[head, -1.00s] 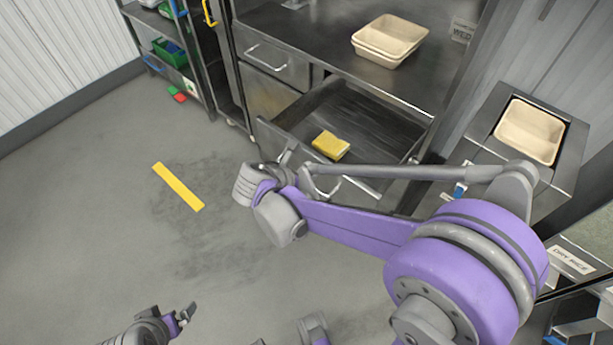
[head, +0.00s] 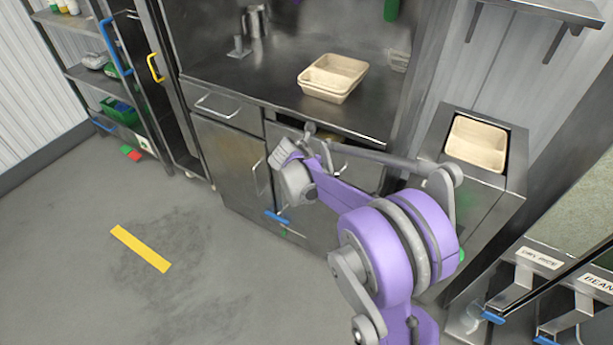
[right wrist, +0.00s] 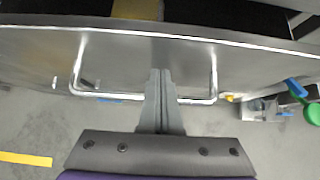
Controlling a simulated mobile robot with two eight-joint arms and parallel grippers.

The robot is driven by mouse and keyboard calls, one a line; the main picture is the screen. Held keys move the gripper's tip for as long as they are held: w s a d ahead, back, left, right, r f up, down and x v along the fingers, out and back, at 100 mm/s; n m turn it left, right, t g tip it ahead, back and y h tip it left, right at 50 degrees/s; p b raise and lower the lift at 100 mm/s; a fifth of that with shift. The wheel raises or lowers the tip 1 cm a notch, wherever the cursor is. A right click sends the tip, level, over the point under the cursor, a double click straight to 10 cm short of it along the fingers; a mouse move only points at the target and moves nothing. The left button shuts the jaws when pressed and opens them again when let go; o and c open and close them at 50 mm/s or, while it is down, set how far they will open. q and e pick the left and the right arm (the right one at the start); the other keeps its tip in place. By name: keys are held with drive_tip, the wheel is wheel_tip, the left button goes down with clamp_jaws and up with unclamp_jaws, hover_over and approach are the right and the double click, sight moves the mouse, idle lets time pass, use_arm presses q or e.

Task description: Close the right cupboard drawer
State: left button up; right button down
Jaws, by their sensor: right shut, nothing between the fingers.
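The right cupboard drawer (head: 356,172) is under the steel counter, partly hidden by my right arm. A narrow dark opening shows above its front, so it stands slightly open. In the right wrist view its metal front (right wrist: 120,58) spans the picture, with a bar handle (right wrist: 214,75). A strip of the yellow sponge (right wrist: 138,9) shows inside behind the top edge. My right gripper (right wrist: 160,72) is shut and empty, its fingertips at the drawer front between the handle's two ends. In the head view the right gripper (head: 308,130) is at the drawer. My left gripper is out of view.
Another beige tray (head: 476,144) sits in a steel stand at right. The left drawer (head: 225,106) is shut. A shelf rack (head: 90,75) stands at left. The floor with a yellow strip (head: 140,248) is clear.

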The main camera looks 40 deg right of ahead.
sight(328, 149)
drive_tip(key=d, duration=0.1)
drive_tip(key=w+d, duration=0.1)
drive_tip(key=d, duration=0.1)
drive_tip(key=w+d, duration=0.1)
drive_tip(key=d, duration=0.1)
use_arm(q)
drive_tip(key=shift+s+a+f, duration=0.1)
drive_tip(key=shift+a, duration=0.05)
use_arm(e)
drive_tip(key=shift+r, duration=0.1)
drive_tip(key=shift+w+d+r, duration=0.1)
drive_tip(key=shift+d, duration=0.05)
